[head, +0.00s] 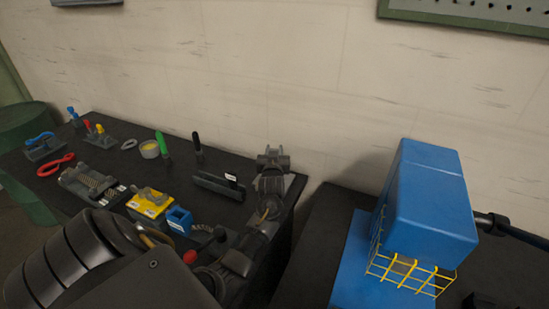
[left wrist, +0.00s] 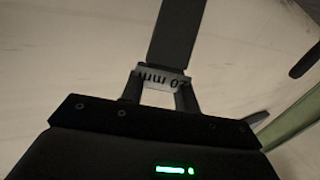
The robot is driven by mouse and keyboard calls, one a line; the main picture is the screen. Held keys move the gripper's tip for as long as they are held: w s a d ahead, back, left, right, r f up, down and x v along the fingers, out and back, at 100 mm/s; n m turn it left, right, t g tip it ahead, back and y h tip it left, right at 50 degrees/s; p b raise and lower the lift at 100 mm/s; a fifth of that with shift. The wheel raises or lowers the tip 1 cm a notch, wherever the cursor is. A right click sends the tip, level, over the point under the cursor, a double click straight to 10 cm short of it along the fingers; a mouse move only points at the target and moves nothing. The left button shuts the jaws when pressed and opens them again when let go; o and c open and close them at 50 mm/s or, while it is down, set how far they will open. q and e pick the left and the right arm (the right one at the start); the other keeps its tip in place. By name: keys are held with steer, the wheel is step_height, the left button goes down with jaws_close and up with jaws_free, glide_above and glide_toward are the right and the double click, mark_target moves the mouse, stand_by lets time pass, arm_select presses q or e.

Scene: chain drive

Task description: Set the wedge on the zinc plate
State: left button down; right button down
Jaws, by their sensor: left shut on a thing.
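My left gripper (head: 273,158) is over the right end of the dark bench, near the wall. In the left wrist view my left gripper (left wrist: 160,92) is shut on a flat dark grey piece (left wrist: 177,35) with a white label reading "20 mm". The piece sticks out beyond the fingers; I cannot tell whether it tapers as a wedge. A small pale grey patch (head: 286,181) shows beside the gripper in the head view; I cannot tell whether it is the zinc plate. My right gripper is not in view.
A dark slotted holder (head: 213,186) stands left of my gripper. A yellow block (head: 150,204), a blue box (head: 179,219), red pliers (head: 56,164) and several upright tools crowd the bench (head: 115,160). A blue machine (head: 430,205) with a yellow guard (head: 400,268) stands right, beyond a gap.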

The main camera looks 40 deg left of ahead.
arm_select(q)
step_height(320, 180, down, 2)
steer(key=shift+p, duration=0.55)
steer(key=shift+f, duration=0.4)
steer(key=shift+f, duration=0.1)
steer(key=c, duration=1)
jaws_free()
steer(key=shift+f, duration=0.1)
steer(key=shift+c, duration=0.2)
steer(key=shift+r, duration=0.2)
